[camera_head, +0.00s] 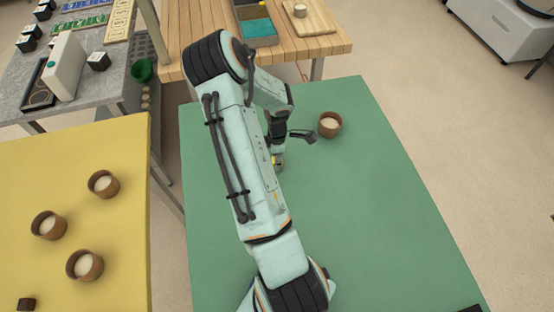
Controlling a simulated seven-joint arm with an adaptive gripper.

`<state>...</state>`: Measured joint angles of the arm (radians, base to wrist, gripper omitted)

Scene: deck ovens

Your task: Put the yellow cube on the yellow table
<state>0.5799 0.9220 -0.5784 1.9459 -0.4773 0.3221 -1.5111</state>
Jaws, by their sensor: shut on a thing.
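The yellow table (75,175) is at the left. The green table (370,210) is in the middle, under my arm. My gripper (278,164) is low over the far part of the green table, partly hidden behind my arm. It is shut on a small yellow thing, which looks like the yellow cube (277,160); only a little of it shows. I cannot tell whether it touches the green tabletop.
Several brown bowls with pale contents stand around: one (330,125) right of my gripper, others on the yellow table (103,184). A dark block (26,304) is at its near edge. A wooden table (200,30) with a bin (257,28) is behind.

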